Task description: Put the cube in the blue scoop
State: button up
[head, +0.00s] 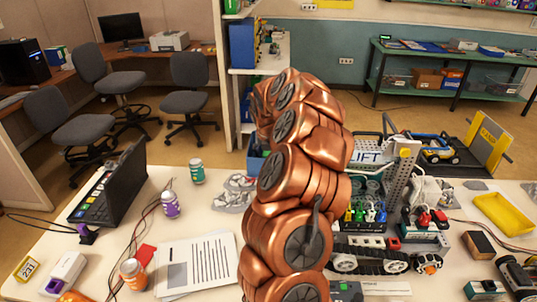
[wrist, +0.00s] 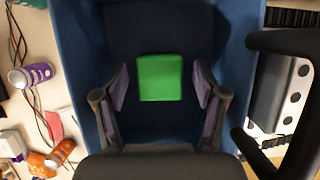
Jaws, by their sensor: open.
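A green cube (wrist: 160,78) shows in the middle of the wrist view, inside a dark blue scoop (wrist: 78,50) with walls to its left and right. My gripper (wrist: 160,72) is open, with one finger on each side of the cube. Gaps show between the fingers and the cube, and I cannot tell how deep it lies. A blue piece (head: 257,163) at the arm's left edge may be part of the scoop.
Left on the table are a laptop (head: 115,185), a purple can (head: 170,204), a teal can (head: 197,171), an orange can (head: 134,272) and papers (head: 195,262). Tracked robot parts (head: 368,262) and a yellow tray (head: 505,213) crowd the right. A perforated metal plate (wrist: 285,95) is right of the scoop.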

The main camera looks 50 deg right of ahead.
jog(key=b+v, duration=0.4)
jog(key=v, duration=0.7)
jog(key=shift+a+r, duration=0.2)
jog(key=shift+r, duration=0.05)
jog(key=s+a+m+g+y, duration=0.1)
jog(key=s+a+m, duration=0.3)
jog(key=a, duration=1)
jog(key=s+a+m+y, duration=0.25)
jog(key=a+m, duration=0.35)
jog(key=a, duration=0.8)
jog(key=s+a+f+m+g, duration=0.1)
jog(key=s+a+m, duration=0.3)
jog(key=s, duration=0.4)
jog(key=s+a+f+m+g, duration=0.1)
jog(key=s+a+f+m, duration=0.3)
jog(key=s+m, duration=0.2)
jog(key=s+a+f+m+g, duration=0.1)
jog(key=s+a+f+m, duration=0.2)
jog(key=s, duration=0.7)
jog(key=a+m, duration=0.1)
jog(key=m, duration=0.1)
jog(key=shift+m+g, duration=0.3)
jog(key=shift+m, duration=0.1)
jog(key=shift+a, duration=0.1)
jog(key=shift+c, duration=0.4)
